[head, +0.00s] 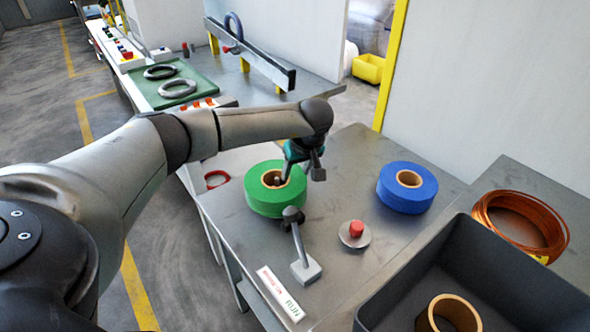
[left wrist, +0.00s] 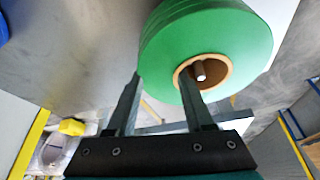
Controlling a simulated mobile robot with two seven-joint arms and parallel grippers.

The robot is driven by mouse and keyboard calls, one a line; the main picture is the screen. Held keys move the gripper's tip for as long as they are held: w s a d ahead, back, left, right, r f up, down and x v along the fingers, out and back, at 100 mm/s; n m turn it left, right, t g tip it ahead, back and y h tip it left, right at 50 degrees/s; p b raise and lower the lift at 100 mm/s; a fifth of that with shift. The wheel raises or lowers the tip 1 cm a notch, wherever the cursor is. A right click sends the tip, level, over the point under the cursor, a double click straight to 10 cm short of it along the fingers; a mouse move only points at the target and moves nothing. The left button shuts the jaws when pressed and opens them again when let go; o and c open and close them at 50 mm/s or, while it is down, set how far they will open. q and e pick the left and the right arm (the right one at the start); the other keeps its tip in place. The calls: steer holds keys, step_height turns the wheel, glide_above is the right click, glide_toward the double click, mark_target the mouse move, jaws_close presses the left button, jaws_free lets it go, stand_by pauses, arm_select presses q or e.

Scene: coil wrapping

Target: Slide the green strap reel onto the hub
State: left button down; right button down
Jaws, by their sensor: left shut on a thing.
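The green strap reel (head: 262,200) lies flat at the left of the near grey table, and it fills the top of the left wrist view (left wrist: 215,35). My left gripper (head: 300,176) is shut on the reel's side wall. In the left wrist view (left wrist: 160,76) one finger is inside the brown core and the other is against the outer rim. A grey peg tip, apparently the hub (left wrist: 200,72), shows inside the core, so the reel seems to be around it. The hub's base is hidden. I cannot tell whether the reel is fully down. My right gripper is out of view.
A blue reel (head: 402,192) lies to the right on the same table (head: 345,165). A ball-topped lever (head: 298,245) and a red button (head: 356,229) stand in front of the green reel. A dark bin (head: 500,265) and copper coil (head: 540,215) are at the right.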

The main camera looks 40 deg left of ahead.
arm_select(q)
steer(key=shift+f, duration=0.4)
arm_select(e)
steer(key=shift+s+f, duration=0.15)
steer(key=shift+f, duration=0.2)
arm_select(q)
steer(key=shift+c, duration=1)
jaws_free()
steer(key=shift+s+f, duration=0.15)
steer(key=shift+f, duration=0.1)
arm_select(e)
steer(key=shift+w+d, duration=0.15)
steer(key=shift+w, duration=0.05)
arm_select(q)
steer(key=p+v, duration=0.1)
steer(key=v, duration=0.6)
steer(key=shift+w+a+p, duration=0.1)
steer(key=shift+w+p, duration=0.1)
steer(key=shift+p, duration=0.1)
steer(key=p+v, duration=0.2)
steer(key=v, duration=0.7)
steer(key=shift+r, duration=0.2)
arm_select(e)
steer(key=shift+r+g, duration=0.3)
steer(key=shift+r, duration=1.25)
